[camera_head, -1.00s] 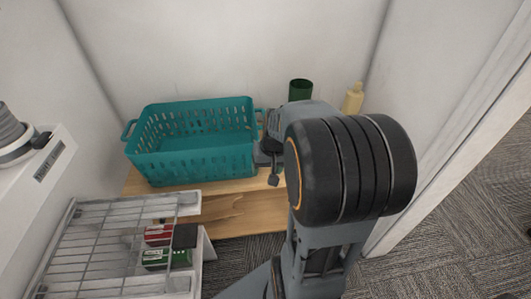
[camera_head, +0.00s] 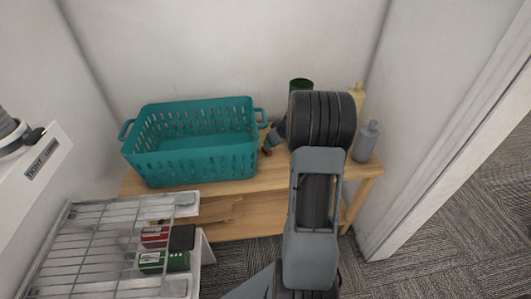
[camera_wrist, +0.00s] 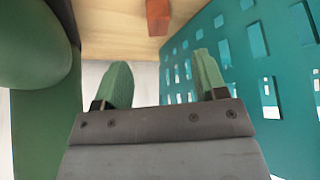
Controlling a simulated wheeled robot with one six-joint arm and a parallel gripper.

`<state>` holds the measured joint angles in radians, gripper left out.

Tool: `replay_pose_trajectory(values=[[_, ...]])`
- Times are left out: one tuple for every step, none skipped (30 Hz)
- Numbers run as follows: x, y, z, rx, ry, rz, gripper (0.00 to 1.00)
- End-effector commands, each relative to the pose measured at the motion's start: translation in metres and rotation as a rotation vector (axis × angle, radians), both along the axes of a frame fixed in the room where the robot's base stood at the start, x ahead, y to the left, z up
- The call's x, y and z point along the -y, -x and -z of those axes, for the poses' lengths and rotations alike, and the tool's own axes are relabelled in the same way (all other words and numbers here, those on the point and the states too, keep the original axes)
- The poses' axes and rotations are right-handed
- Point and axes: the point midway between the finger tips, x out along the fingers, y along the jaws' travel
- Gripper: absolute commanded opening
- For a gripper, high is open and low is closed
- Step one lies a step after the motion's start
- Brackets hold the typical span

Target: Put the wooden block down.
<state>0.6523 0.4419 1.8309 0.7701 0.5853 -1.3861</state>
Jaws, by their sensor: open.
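The wooden block (camera_wrist: 158,14), reddish brown, lies on the light wooden bench top at the top edge of the wrist view, partly cut off by the frame. A small bit of it shows beside the basket in the head view (camera_head: 267,152). My gripper (camera_wrist: 163,82) is open, with nothing between its two green fingertips. The block lies beyond the fingertips, apart from them. In the head view my arm hides most of the gripper.
A teal basket (camera_head: 190,165) stands left of my gripper on the wooden bench (camera_head: 275,178). A dark green container (camera_head: 301,84), a cream bottle (camera_head: 357,93) and a grey bottle (camera_head: 366,142) stand near my arm. A wire rack (camera_head: 100,245) is at the front left.

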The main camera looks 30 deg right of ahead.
Motion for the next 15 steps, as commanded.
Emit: replay_pose_trajectory(values=[[-0.001, -0.005, 0.008, -0.001, -0.001, -0.002, 0.65], [-0.001, -0.007, 0.012, -0.001, -0.001, -0.002, 0.65], [-0.002, -0.009, 0.016, -0.002, -0.001, -0.002, 0.65], [-0.002, -0.011, 0.018, -0.001, 0.000, -0.001, 0.65], [-0.002, -0.012, 0.020, -0.001, 0.000, 0.000, 0.65], [-0.002, -0.014, 0.022, -0.001, 0.000, 0.000, 0.65], [-0.002, -0.014, 0.023, -0.001, 0.000, 0.001, 0.65], [-0.002, -0.015, 0.024, 0.000, -0.001, 0.001, 0.65], [-0.002, -0.016, 0.025, 0.000, -0.001, 0.001, 0.65], [-0.002, -0.016, 0.026, 0.000, -0.001, 0.001, 0.65], [-0.002, -0.017, 0.027, 0.000, -0.001, 0.000, 0.65], [-0.003, -0.019, 0.030, -0.001, -0.001, 0.000, 0.65], [-0.003, -0.021, 0.034, -0.002, -0.002, 0.000, 0.65], [-0.003, -0.023, 0.038, -0.002, -0.002, 0.000, 0.65], [-0.003, -0.026, 0.043, -0.002, -0.002, 0.000, 0.65]])
